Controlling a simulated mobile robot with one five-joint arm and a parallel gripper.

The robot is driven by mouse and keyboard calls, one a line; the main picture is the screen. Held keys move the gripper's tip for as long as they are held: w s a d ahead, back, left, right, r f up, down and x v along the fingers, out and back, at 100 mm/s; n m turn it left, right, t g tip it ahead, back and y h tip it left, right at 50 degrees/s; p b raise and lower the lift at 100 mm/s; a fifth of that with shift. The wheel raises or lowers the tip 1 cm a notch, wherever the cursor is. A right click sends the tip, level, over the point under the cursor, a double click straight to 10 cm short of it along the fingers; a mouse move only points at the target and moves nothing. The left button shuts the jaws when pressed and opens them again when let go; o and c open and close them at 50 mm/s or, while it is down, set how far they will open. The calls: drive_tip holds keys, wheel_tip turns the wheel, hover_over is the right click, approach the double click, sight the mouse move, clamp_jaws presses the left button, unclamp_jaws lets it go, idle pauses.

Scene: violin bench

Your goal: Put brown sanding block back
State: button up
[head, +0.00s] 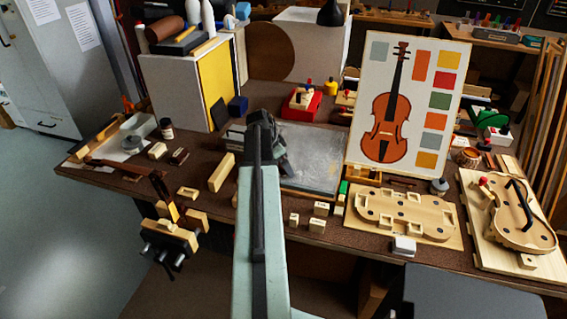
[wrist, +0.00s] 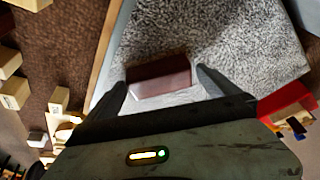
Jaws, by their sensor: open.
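In the wrist view the brown sanding block (wrist: 158,76) is a reddish-brown block lying on the speckled grey plate (wrist: 225,30). My gripper (wrist: 161,80) is open, with one finger to each side of the block's near part. Gaps seem to show between the fingers and the block; I cannot tell if either touches it. In the head view my gripper (head: 278,160) is over the left part of the grey plate (head: 318,150), and my arm hides the block there.
A violin picture board (head: 408,105) rises behind. A clamp (head: 168,235) sits at the bench's front left edge.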

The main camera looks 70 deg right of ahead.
drive_tip(key=p+v, duration=1.1)
drive_tip(key=v, duration=0.1)
drive_tip(key=shift+r, duration=0.1)
drive_tip(key=shift+s+d, duration=0.1)
